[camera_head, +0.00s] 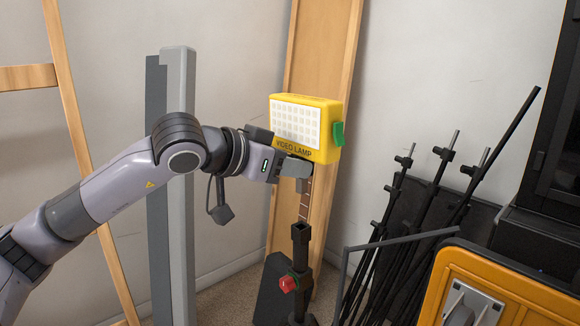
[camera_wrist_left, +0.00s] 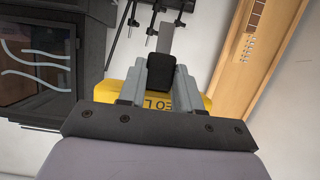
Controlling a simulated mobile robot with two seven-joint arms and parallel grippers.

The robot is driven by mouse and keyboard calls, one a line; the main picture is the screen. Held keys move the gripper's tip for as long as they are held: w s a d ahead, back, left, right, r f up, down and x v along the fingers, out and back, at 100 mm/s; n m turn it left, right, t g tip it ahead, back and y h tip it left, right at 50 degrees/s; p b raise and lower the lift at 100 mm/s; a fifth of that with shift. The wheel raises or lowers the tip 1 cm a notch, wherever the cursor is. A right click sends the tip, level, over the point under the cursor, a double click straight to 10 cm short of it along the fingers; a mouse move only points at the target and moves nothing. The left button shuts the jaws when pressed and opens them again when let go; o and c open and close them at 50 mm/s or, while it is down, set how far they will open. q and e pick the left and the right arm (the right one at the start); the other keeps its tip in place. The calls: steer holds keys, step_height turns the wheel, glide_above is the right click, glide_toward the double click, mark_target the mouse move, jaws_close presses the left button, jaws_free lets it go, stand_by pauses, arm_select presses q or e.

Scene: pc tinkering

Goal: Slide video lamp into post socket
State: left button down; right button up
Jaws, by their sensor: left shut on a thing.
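The yellow video lamp (camera_head: 322,150), with a white light panel and a green knob on its side, is held up in the head view. My left gripper (camera_head: 297,170) is shut on the lamp's mount just under its body. In the left wrist view the fingers (camera_wrist_left: 160,78) close on a black block below the yellow lamp body (camera_wrist_left: 195,102), with a grey stub (camera_wrist_left: 165,36) sticking out beyond it. The dark post (camera_head: 300,255), with a socket at its top and a red knob (camera_head: 288,283), stands below the lamp. A gap shows between the stub and the post top. My right gripper is out of view.
A wooden board (camera_head: 325,75) leans on the wall behind the lamp. Several black stands (camera_head: 395,225) lean at the right, near a yellow-orange case (camera_head: 500,285). A grey upright (camera_head: 178,220) stands behind my left arm.

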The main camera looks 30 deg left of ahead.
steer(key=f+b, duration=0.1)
steer(key=b, duration=0.1)
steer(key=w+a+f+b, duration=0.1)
steer(key=b, duration=0.2)
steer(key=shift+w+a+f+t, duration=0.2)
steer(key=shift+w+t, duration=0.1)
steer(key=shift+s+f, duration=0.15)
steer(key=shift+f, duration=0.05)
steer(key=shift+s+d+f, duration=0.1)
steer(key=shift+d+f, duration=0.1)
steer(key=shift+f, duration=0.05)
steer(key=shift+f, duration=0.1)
stand_by(0.6)
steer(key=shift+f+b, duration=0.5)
steer(key=shift+b, duration=0.25)
